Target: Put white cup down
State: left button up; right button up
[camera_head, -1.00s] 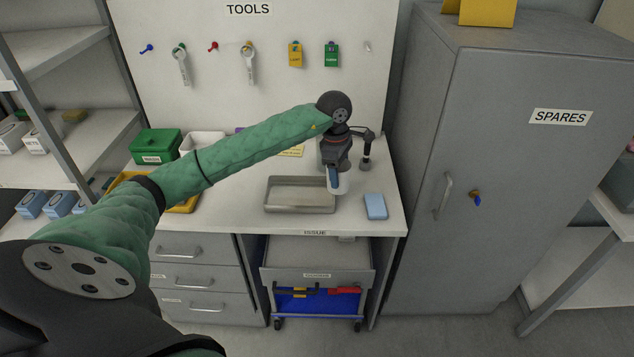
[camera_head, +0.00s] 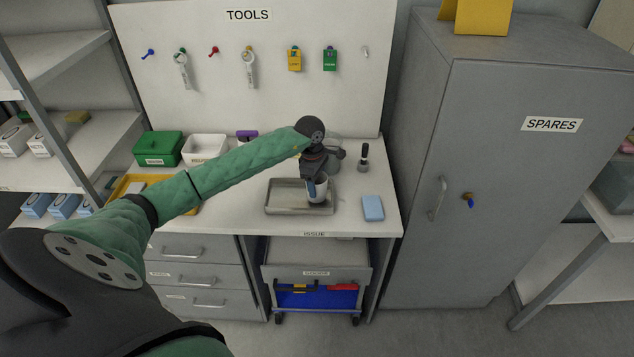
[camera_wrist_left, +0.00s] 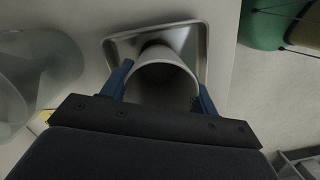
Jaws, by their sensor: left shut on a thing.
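The white cup (camera_head: 317,189) is between the fingers of my left gripper (camera_head: 314,184) in the head view, at the right part of the metal tray (camera_head: 285,210). In the left wrist view the cup (camera_wrist_left: 162,80) is seen from above, with my left gripper's blue fingers (camera_wrist_left: 162,88) on either side of it. The gripper is shut on it. The tray's rim (camera_wrist_left: 205,45) shows around the cup. I cannot tell whether the cup's base touches the tray. My right gripper is not in view.
A blue block (camera_head: 372,208) lies right of the tray, and a dark-handled tool (camera_head: 364,158) stands behind it. A green bin (camera_head: 158,148), a white bin (camera_head: 204,149) and a yellow tray (camera_head: 122,187) are at the left. Clear bench lies in front of the tray.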

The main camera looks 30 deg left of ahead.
pick_arm(q)
jog(key=shift+f, duration=0.55)
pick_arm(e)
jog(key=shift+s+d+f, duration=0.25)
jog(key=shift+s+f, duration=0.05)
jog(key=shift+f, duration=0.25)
pick_arm(q)
jog(key=shift+f, duration=0.1)
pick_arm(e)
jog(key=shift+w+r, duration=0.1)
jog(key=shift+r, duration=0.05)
pick_arm(q)
jog(key=o, duration=0.9)
jog(key=shift+o, duration=0.2)
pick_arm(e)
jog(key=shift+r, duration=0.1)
